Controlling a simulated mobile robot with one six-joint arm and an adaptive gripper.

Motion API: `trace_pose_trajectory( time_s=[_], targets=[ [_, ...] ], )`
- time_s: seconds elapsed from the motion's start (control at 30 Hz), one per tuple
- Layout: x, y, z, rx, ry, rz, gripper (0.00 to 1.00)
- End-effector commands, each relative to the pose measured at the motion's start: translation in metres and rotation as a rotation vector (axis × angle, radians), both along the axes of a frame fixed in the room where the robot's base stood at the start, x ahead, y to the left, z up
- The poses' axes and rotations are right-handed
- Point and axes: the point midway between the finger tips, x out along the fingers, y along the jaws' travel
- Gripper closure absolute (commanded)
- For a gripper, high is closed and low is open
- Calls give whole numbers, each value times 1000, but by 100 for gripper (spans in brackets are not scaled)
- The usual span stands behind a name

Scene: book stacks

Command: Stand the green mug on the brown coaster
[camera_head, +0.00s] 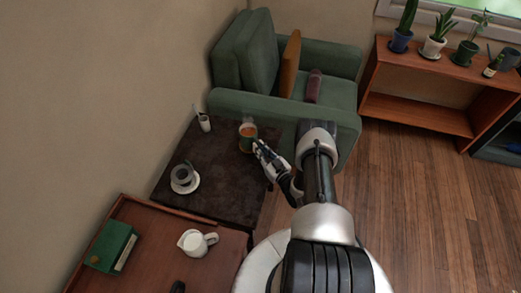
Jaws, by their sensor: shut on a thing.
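The green mug (248,144) is at the right part of the dark side table, near the green armchair. The mug looks about upright. I cannot tell whether its base touches the table or is held above it. I cannot make out the brown coaster; the mug, my gripper or the dark tabletop may hide it.
The dark side table (218,180) also holds a cup (182,174) on a white saucer and a small white container (204,122). A reddish table (160,250) in front bears a white pitcher (194,242) and a green book (110,245). The green armchair (235,103) stands close behind.

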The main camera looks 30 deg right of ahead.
Motion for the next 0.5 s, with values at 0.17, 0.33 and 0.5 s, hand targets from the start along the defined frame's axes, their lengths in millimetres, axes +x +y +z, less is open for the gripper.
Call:
trace_pose_trajectory(
  time_s=[0.17,0.33,0.5],
  targets=[
    [0,0,-2,0,0,0,83],
    [0,0,-2,0,0,0,71],
    [0,0,-2,0,0,0,68]
  ],
)
